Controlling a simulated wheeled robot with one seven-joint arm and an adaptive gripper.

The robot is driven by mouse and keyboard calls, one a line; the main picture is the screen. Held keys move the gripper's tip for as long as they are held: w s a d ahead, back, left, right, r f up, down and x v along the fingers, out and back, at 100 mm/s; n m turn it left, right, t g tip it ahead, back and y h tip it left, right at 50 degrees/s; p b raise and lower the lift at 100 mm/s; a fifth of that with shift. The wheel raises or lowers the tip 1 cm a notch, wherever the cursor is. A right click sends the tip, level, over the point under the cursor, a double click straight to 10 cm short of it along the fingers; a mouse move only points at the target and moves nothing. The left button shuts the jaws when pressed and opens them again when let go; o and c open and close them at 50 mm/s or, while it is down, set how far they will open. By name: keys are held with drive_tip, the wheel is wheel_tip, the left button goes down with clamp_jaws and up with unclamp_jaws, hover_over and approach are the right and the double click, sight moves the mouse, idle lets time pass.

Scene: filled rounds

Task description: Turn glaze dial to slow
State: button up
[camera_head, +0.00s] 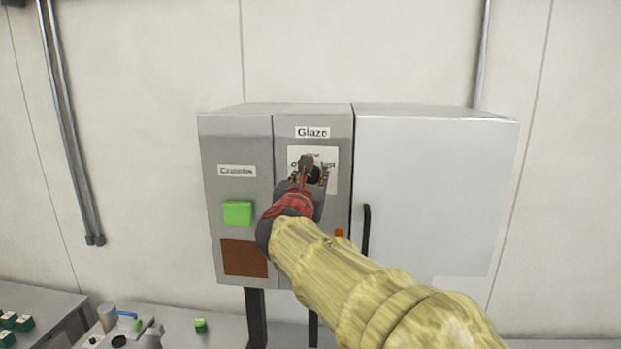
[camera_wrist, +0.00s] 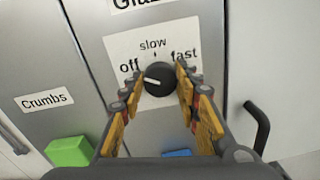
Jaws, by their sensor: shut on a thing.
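The glaze dial (camera_wrist: 160,82) is a round black knob on a white plate (camera_wrist: 118,44) marked "off", "slow" and "fast". Its white pointer mark faces left, nearest "off"; "slow" is at the top and "fast" at the right. My gripper (camera_wrist: 159,78) is shut on the dial, with one finger on its left and one on its right. In the head view my gripper (camera_head: 311,174) is at the dial under the "Glaze" label (camera_head: 312,132) and covers most of it.
A "Crumbs" panel (camera_head: 237,171) with a green button (camera_head: 238,213) and a brown square (camera_head: 245,257) is left of the dial. A grey door (camera_head: 440,190) with a black handle (camera_head: 366,230) is on the right. A blue piece (camera_wrist: 177,153) shows below the dial.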

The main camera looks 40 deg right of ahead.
drive_tip(key=shift+c, duration=0.8)
drive_tip(key=shift+b, duration=0.45)
drive_tip(key=m+b, duration=0.2)
drive_tip(key=b, duration=0.1)
drive_tip(key=shift+f, duration=0.2)
drive_tip(key=m+b, duration=0.2)
drive_tip(key=b, duration=0.1)
drive_tip(key=shift+m+b, duration=0.3)
drive_tip(key=m+b, duration=0.4)
drive_tip(key=b, duration=0.1)
drive_tip(key=m+b, duration=0.2)
drive_tip(key=shift+d+r+m+y+b, duration=0.1)
drive_tip(key=shift+m+y+b, duration=0.2)
drive_tip(key=shift+m, duration=0.3)
drive_tip(key=o, duration=1.1)
